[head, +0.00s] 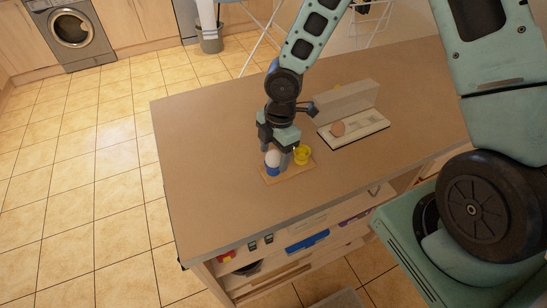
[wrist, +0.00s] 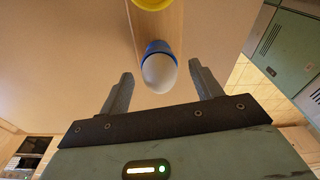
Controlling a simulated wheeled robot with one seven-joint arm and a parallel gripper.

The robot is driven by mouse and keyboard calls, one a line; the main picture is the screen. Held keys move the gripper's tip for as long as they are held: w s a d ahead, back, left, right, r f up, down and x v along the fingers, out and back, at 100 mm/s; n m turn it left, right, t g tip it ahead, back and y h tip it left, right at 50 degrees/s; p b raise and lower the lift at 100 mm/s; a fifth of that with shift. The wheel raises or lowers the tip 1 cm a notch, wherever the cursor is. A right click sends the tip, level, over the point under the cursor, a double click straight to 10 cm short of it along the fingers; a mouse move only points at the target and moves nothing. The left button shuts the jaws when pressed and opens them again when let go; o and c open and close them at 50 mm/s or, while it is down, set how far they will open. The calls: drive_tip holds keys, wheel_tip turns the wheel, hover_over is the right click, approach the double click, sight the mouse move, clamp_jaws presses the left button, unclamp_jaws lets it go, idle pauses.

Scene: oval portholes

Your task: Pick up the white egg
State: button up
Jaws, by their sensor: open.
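The white egg (head: 272,157) stands in a blue egg cup (head: 272,170) on a small wooden board (head: 288,174) near the front edge of the counter. In the wrist view the egg (wrist: 159,73) and the blue cup rim (wrist: 158,47) lie just beyond and between the fingertips. My gripper (wrist: 160,78) is open, with one finger on each side of the egg and a gap to both. In the head view my gripper (head: 281,146) is right at the egg and partly hides its upper side. I cannot tell the exact height of the fingers against the egg.
A yellow egg cup (head: 302,156) stands beside the blue one on the board. Behind to the right, a brown egg (head: 338,129) rests on a pale tray (head: 357,133) beside a grey upright block (head: 345,102). The counter's left part (head: 200,140) is clear.

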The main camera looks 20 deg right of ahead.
drive_tip(key=c, duration=0.7)
